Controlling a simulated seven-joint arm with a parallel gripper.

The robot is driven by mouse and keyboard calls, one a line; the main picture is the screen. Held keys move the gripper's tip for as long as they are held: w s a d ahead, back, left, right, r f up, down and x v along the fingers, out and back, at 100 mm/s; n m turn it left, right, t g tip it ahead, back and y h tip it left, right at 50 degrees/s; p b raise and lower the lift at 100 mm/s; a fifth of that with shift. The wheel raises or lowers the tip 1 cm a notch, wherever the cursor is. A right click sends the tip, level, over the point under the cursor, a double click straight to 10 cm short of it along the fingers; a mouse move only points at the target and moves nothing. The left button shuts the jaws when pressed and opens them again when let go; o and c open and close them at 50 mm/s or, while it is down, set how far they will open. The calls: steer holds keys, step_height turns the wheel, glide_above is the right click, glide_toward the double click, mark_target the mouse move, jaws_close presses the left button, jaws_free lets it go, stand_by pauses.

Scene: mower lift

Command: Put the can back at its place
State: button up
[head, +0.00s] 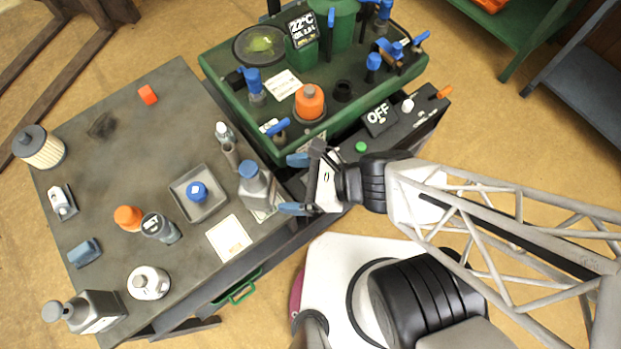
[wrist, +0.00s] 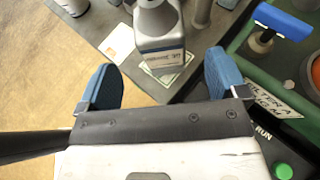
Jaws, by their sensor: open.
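A grey can with a blue cap (head: 255,183) stands upright at the right edge of the grey table (head: 130,200). In the wrist view the can (wrist: 160,32) shows a pale label, its top cut off by the frame. It stands on or against a white, green-edged card (wrist: 168,68); its base covers part of it. My gripper (head: 295,184) is open and empty, just right of the can, its blue fingers pointing toward it. In the wrist view my gripper (wrist: 163,82) has the can ahead, between the finger lines, apparently apart from both fingers.
A tray with a blue cap (head: 199,195), a small bottle (head: 225,133) and a pale card (head: 229,237) lie near the can.

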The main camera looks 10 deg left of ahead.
steer(key=shift+v, duration=1.6)
steer(key=shift+d, duration=0.1)
steer(key=w+d+r+n+t+h, duration=0.1)
steer(key=w+d+r+n+h, duration=0.4)
steer(key=d+r+n, duration=0.4)
steer(key=w+d+r+n+t+h, duration=0.1)
steer(key=w+d+r+n+h, duration=0.5)
steer(key=d+r, duration=0.5)
steer(key=d+n+h, duration=0.2)
steer(key=shift+r+n+t+h, duration=0.3)
steer(key=shift+r+n, duration=0.1)
